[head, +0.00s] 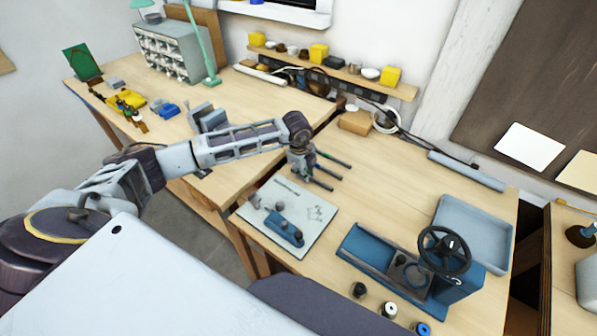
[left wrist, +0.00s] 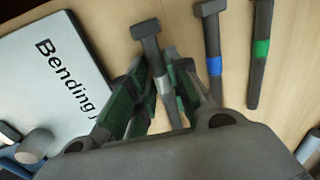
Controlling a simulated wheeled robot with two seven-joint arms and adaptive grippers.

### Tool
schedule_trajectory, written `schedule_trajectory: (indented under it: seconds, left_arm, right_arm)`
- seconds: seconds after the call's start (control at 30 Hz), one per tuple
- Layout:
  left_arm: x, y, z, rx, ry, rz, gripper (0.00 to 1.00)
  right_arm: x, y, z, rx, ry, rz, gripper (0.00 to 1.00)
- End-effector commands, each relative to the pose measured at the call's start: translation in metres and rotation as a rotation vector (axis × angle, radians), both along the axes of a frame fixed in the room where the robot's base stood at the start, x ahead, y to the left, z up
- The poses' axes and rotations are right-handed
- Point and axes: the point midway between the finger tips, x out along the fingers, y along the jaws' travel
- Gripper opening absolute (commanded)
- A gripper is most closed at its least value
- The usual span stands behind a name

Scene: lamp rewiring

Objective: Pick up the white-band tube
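The white-band tube (left wrist: 163,85) is a dark T-headed tube with a pale band, lying on the wooden table. In the left wrist view it lies between the two green-padded fingers of my left gripper (left wrist: 157,78), which look spread either side of it. Firm contact is not visible. A blue-band tube (left wrist: 213,66) and a green-band tube (left wrist: 262,48) lie to its right, outside the fingers. In the head view my left gripper (head: 300,172) points down at the near ends of the tubes, partly hiding them. My right gripper is not in view.
A white board (head: 310,213) with lettering and a blue fixture (head: 284,230) lies beside the tubes. A blue machine with a black handwheel (head: 444,250) and a blue-grey tray (head: 475,225) stand to the right. The table behind the tubes is mostly clear.

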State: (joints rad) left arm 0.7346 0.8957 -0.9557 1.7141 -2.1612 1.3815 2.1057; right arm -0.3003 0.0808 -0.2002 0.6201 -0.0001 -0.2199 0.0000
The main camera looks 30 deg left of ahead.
Motion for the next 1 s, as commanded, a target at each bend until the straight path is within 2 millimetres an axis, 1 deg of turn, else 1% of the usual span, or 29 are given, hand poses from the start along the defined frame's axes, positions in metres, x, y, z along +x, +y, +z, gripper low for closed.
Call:
schedule_trajectory:
  seconds: [0.13,0.17,0.3,0.77,0.87,1.0]
  left_arm:
    - [0.0,0.0,0.0,0.0,0.0,0.0,0.19]
    - [0.0,0.0,0.0,0.0,0.0,0.0,0.17]
    - [0.0,0.0,0.0,0.0,0.0,0.0,0.0]
    - [0.001,0.0,0.004,0.0,-0.001,0.001,0.0]
    - [0.001,0.0,0.009,0.0,-0.002,0.001,0.0]
    - [0.001,0.001,0.023,0.0,-0.002,0.001,0.0]
  right_arm:
    - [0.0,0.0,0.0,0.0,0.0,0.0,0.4]
    - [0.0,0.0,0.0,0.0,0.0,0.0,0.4]
    - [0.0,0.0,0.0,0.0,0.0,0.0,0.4]
    - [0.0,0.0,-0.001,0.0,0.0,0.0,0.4]
    - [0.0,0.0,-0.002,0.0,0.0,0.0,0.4]
    - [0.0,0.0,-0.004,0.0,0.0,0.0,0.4]
